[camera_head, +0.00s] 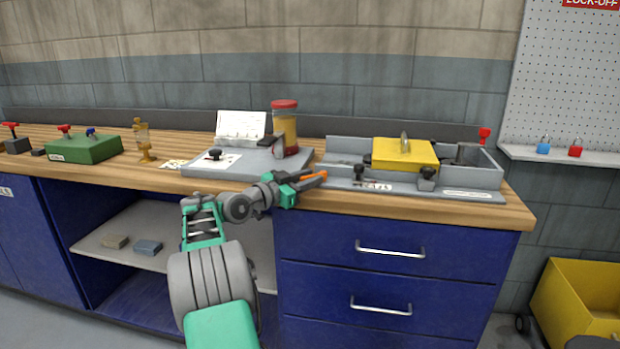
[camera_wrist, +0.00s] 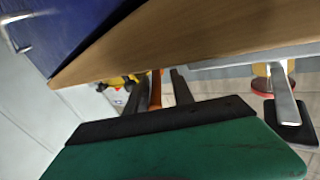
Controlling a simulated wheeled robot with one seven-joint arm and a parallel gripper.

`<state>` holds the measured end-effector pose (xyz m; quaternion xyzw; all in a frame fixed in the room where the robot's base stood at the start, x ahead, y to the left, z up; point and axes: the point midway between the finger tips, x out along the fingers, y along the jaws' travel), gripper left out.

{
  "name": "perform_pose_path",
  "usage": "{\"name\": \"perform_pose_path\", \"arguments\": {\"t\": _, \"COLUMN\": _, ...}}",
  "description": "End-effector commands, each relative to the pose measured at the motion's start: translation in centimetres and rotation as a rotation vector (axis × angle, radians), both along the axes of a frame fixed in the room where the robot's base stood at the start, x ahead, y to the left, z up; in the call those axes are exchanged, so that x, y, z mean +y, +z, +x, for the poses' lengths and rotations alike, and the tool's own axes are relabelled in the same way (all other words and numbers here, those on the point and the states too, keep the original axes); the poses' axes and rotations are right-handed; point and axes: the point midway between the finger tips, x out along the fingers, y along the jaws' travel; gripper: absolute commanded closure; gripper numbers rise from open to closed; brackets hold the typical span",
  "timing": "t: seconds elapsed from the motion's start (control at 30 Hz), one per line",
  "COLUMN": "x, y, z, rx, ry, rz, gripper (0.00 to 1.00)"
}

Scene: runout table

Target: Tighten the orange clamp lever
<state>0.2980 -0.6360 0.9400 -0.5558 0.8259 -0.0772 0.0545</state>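The orange clamp lever (camera_head: 316,175) sticks out at the front edge of the bench, between the grey plate and the grey fixture. My gripper (camera_head: 312,180) is at the lever, reaching in from the left. In the wrist view, the lever (camera_wrist: 155,90) lies between the two dark fingers of my gripper (camera_wrist: 158,88). Gaps show beside the lever, so the fingers look open around it rather than pressed on it. The lever's pivot is hard to make out.
The grey fixture (camera_head: 465,193) with a yellow block (camera_head: 404,153) and black knobs stands right of the lever. Left are a grey plate (camera_head: 205,171) and a red-lidded jar (camera_head: 285,128). The wooden bench edge (camera_head: 510,219) and blue drawers (camera_head: 390,265) lie close below my gripper.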

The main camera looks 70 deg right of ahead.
Motion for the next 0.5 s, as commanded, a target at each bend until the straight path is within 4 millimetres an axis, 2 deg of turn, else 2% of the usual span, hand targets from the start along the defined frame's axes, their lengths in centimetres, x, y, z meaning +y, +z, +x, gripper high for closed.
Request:
{"name": "perform_pose_path", "arguments": {"t": 0.33, "x": 0.0, "y": 0.3, "z": -0.4, "rx": -0.003, "ry": -0.008, "rz": -0.004, "gripper": 0.64}}
{"name": "perform_pose_path", "arguments": {"t": 0.5, "x": 2.5, "y": 0.4, "z": 0.8, "rx": -0.001, "ry": -0.004, "rz": -0.004, "gripper": 0.64}}
